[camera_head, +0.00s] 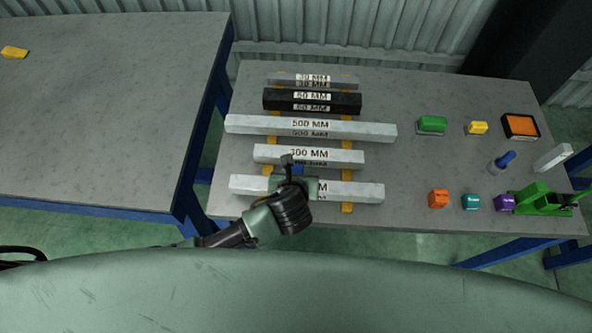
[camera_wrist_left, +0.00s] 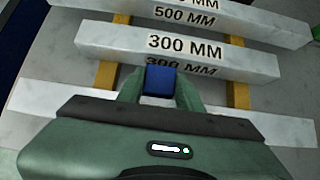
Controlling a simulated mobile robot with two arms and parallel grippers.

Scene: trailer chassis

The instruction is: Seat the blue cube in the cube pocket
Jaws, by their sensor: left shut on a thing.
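The blue cube (camera_wrist_left: 160,81) is between the two fingers of my left gripper (camera_wrist_left: 160,88), which is shut on it. In the head view, a small blue part of the cube (camera_head: 297,169) shows at my left gripper (camera_head: 292,172). The gripper is over the gap between the 300 MM bar and the nearest bar. I cannot tell how high the cube is above the table. I cannot make out a cube pocket in either view. My right gripper is not in view.
Several labelled bars, such as the 500 MM bar (camera_head: 310,126) and 300 MM bar (camera_head: 308,154), lie across yellow strips. At right on the table (camera_head: 400,88) are small blocks, including a green one (camera_head: 432,124), an orange-topped tray (camera_head: 520,125) and a green clamp-like device (camera_head: 540,198).

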